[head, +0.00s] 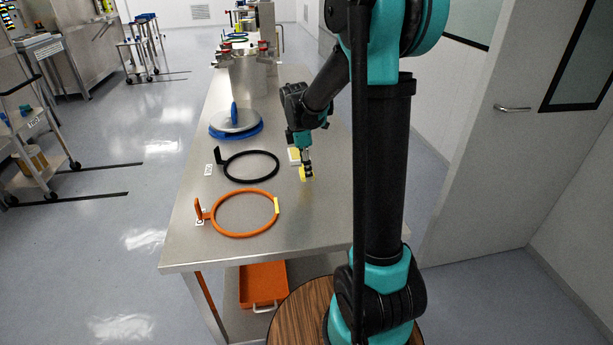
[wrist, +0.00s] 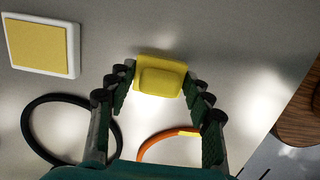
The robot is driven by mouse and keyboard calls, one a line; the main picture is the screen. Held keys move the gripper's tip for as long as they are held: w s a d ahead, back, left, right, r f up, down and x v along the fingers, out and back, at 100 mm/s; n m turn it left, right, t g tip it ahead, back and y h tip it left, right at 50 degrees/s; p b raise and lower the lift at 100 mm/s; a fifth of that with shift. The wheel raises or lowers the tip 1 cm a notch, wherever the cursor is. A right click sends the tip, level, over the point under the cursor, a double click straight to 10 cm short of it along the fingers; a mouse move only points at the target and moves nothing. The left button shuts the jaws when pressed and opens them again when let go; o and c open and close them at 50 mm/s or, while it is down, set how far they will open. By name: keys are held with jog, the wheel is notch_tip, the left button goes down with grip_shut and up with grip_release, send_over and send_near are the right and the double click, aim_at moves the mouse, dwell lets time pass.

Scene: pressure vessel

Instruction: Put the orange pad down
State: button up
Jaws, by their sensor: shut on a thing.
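My gripper (head: 305,163) is shut on a yellow pad (head: 307,174), which hangs below it over the right part of the steel table. The pad also shows in the wrist view (wrist: 161,76) as a small yellow block between the fingertips. It looks yellow, not orange. I cannot tell how far it is above the table. An orange ring (head: 219,226) with an upright tab lies on the front part of the table, left of my gripper. A yellow patch (head: 277,205) sits on the ring's right side.
A black ring (head: 226,175) lies behind the orange one. A white-framed yellow square (wrist: 43,43) lies flat near my gripper. A blue-rimmed disc (head: 236,124) and a metal vessel (head: 252,77) stand farther back. The table (head: 320,225) is bare right of the orange ring.

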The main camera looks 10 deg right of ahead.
aim_at(302, 172)
jog(key=shift+f, duration=1.7)
jog(key=o, duration=1.1)
jog(key=shift+f, duration=0.1)
jog(key=r, duration=0.4)
jog(key=a+r, duration=0.1)
jog(key=r, duration=0.7)
jog(key=shift+a+r, duration=0.1)
jog(key=shift+a, duration=0.2)
